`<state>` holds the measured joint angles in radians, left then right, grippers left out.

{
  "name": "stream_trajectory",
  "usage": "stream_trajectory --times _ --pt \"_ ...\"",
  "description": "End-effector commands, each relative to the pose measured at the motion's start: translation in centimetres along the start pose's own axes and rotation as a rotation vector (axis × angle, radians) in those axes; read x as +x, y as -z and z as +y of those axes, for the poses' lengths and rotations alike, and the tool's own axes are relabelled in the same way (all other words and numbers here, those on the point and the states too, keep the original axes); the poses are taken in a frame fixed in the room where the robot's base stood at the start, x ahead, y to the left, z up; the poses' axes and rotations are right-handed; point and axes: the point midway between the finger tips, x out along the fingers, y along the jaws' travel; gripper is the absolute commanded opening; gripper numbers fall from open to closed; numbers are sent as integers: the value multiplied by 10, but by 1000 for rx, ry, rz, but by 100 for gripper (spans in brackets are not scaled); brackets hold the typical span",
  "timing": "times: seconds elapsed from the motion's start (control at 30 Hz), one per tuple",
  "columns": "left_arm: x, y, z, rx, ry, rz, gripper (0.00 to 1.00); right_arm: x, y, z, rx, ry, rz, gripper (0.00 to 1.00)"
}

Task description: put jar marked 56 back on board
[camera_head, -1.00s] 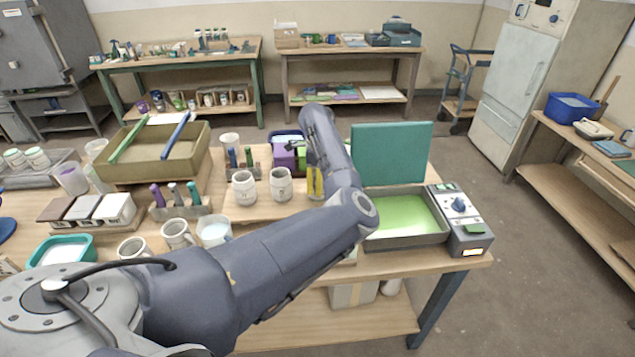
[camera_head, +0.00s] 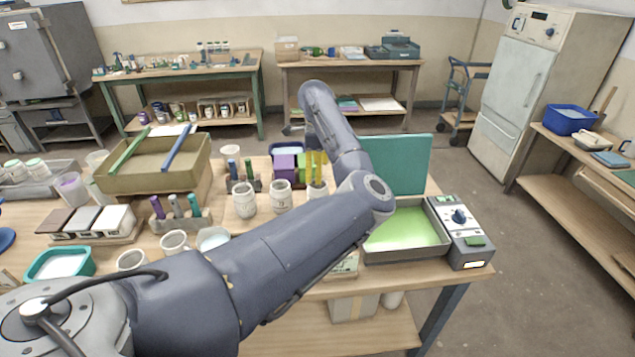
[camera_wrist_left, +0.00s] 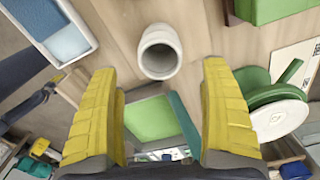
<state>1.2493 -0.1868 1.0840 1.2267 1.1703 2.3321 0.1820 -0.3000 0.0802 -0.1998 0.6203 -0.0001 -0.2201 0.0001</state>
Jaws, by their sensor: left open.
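My left gripper (camera_head: 317,168) is open, its yellow fingers pointing down above a pale jar (camera_head: 316,191) on the wooden table. In the left wrist view, the open fingers (camera_wrist_left: 158,78) are spread wide with nothing between them. A pale, round-mouthed jar (camera_wrist_left: 159,52) stands upright just beyond the fingertips, apart from both. Two similar pale jars, one (camera_head: 244,201) at left and one (camera_head: 281,196) nearer the gripper, stand in a row with it on a light board (camera_head: 262,215). Their marks are too small to read, so I cannot tell which is 56. My right gripper is out of view.
A tray with green glaze (camera_head: 405,230) and a control box (camera_head: 460,232) stand right of my arm, with a teal panel (camera_head: 397,163) behind. Purple and green blocks (camera_head: 285,166) crowd behind the jars.

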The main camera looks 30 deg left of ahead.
Motion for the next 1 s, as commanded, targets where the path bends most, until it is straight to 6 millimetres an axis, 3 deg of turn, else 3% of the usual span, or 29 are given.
stream_trajectory --times 0.3,1.0 --pt "-24 0 0 0 -1 1 80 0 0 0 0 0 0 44" --pt "-25 0 0 0 -1 0 80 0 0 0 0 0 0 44"
